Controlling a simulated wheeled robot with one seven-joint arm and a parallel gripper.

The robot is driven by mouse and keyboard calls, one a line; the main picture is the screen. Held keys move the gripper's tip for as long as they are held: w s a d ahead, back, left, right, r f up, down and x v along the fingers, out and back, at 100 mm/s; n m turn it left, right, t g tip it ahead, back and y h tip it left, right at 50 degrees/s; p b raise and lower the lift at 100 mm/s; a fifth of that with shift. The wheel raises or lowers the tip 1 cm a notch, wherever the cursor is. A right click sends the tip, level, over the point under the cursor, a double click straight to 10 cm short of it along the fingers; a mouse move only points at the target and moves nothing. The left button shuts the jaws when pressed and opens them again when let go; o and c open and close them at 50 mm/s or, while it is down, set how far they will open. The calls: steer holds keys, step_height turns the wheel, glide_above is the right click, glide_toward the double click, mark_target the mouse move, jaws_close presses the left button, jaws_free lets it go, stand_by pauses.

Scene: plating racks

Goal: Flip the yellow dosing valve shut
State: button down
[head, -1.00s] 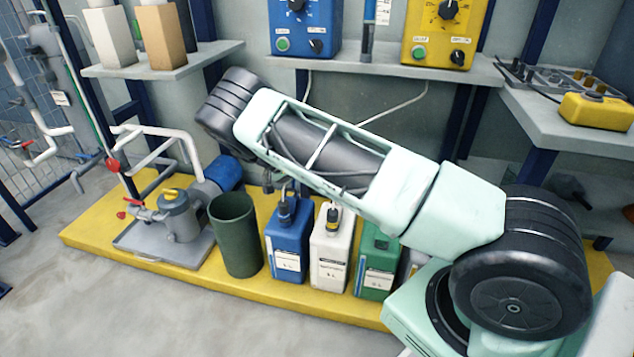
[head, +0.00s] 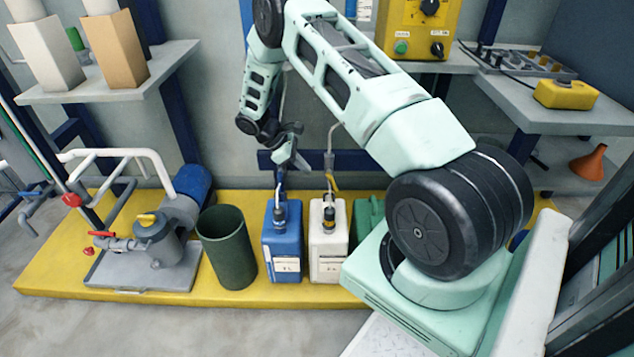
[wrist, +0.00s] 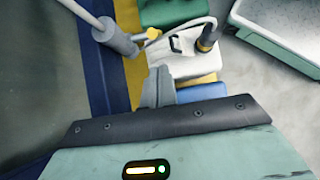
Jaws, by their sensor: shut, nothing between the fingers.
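The yellow dosing valve handle (head: 331,181) sits at the lower end of a grey valve body (head: 329,160) on a hanging tube, above the white canister (head: 328,240). In the wrist view the handle (wrist: 153,33) is a small yellow piece beside the grey cylinder (wrist: 120,42), ahead of my fingers. My gripper (head: 295,160) is to the left of the valve in the head view, apart from it. Its fingers (wrist: 160,75) are together and empty. The handle's exact angle is hard to tell.
A blue canister (head: 282,245) and a partly hidden green one (head: 368,220) flank the white canister on the yellow platform (head: 60,282). A dark green bin (head: 226,250) and a grey pump (head: 155,240) stand left. Shelves and a yellow control box (head: 416,30) are above.

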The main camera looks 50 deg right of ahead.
mark_target(332, 183)
stand_by(0.3)
steer(key=b+x, duration=0.2)
steer(key=x, duration=0.8)
steer(key=shift+s+d+f+g+h+b, duration=0.15)
steer(key=shift+s+f+g+h+b, duration=0.05)
steer(key=shift+g+h+b, duration=0.35)
stand_by(0.5)
steer(key=shift+s+d+g+h, duration=0.15)
steer(key=shift+g+h, duration=0.3)
steer(key=shift+g, duration=0.2)
steer(key=shift+s+d+r+p, duration=0.1)
steer(key=shift+s+d+p, duration=0.3)
steer(key=shift+p, duration=0.15)
steer(key=shift+s+d, duration=0.1)
steer(key=shift+s, duration=0.1)
stand_by(1.2)
